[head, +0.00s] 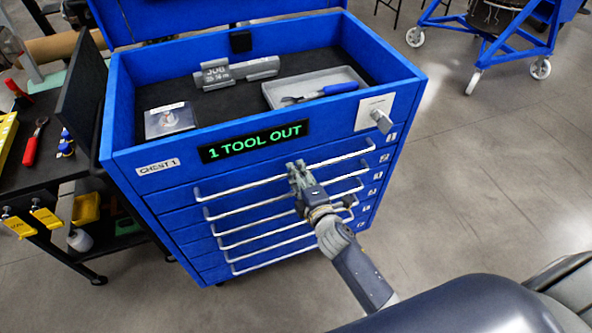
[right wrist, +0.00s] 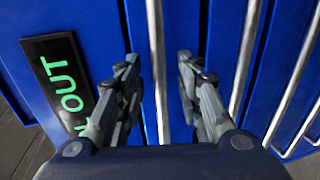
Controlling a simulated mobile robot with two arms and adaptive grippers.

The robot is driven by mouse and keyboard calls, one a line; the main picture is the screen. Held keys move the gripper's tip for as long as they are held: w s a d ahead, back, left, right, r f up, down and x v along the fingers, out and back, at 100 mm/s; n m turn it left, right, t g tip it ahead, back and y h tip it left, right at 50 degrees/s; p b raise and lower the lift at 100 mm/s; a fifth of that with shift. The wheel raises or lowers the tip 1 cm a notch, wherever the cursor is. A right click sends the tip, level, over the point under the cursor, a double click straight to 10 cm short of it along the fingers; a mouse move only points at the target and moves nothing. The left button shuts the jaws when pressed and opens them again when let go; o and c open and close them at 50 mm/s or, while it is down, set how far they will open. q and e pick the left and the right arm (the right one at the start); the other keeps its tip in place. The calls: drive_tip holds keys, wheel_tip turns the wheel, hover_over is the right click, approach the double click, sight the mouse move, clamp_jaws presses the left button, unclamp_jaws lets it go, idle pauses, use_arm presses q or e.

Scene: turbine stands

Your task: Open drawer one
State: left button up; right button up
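The blue tool chest (head: 130,125), marked CHEST 1, has several shut drawers with long silver bar handles. Drawer one is the top drawer, beside the label 1 (head: 391,137); its handle (head: 235,187) runs below the display. My right gripper (head: 295,168) is at the middle of this handle. In the right wrist view my right gripper (right wrist: 158,75) is open, with its fingers apart on either side of the top handle (right wrist: 156,60). A gap shows between the bar and each finger. My left gripper is not in view.
The display (head: 254,140) reads 1 TOOL OUT. A dark workbench (head: 55,160) stands at the left. Floor (head: 480,190) is clear at the right.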

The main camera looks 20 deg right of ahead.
drive_tip(key=shift+w+f, duration=0.15)
drive_tip(key=shift+w, duration=0.75)
clamp_jaws()
drive_tip(key=shift+s+f, duration=0.1)
drive_tip(key=shift+s, duration=0.05)
